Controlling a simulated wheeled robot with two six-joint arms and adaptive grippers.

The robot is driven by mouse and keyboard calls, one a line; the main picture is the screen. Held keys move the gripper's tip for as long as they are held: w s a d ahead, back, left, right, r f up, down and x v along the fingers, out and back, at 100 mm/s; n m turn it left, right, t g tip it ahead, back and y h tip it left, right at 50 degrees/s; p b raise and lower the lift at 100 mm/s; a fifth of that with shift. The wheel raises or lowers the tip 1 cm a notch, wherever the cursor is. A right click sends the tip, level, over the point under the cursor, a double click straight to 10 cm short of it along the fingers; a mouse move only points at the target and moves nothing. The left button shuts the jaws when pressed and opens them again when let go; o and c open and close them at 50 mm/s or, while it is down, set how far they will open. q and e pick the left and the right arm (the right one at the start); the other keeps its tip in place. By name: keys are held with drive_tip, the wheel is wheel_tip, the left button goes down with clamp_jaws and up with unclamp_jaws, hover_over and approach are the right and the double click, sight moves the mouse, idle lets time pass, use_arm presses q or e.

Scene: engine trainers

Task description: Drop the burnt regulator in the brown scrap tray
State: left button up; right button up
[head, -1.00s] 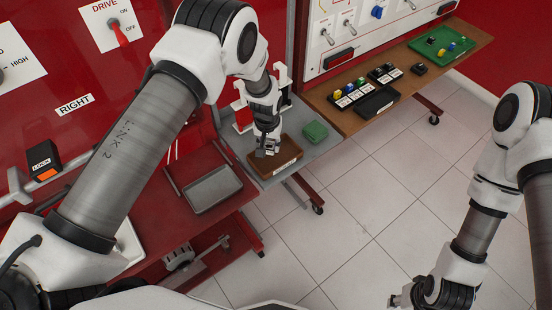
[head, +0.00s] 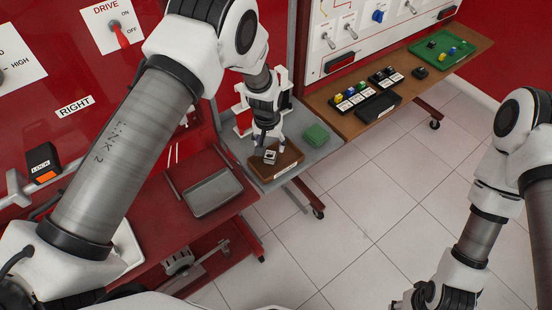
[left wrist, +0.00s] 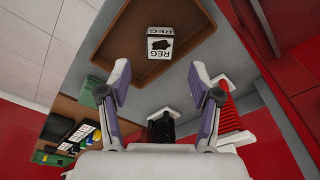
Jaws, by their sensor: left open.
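The regulator (head: 270,157) is a small white block in the brown scrap tray (head: 292,160). In the left wrist view the block (left wrist: 162,44) shows "REG" lettering and a black blotch, and lies on the floor of the tray (left wrist: 110,45). My left gripper (left wrist: 160,80) is open and empty, its fingers spread apart from the block. In the head view the left gripper (head: 268,140) is just above and behind the block, over the tray. My right gripper (head: 424,294) is at the bottom right, far from the tray; its jaws are unclear.
A green block (head: 316,134) stands on the grey bench beside the tray. A grey metal tray (head: 210,192) lies on the red bench to the left. A wooden bench (head: 330,103) at the right holds labelled parts and a green tray (head: 444,46). A dark spring-like part (left wrist: 161,128) is near the gripper.

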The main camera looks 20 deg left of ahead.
use_arm(q)
wheel_tip(320, 180, up, 8)
drive_tip(key=s, duration=0.1)
drive_tip(key=shift+r, duration=0.15)
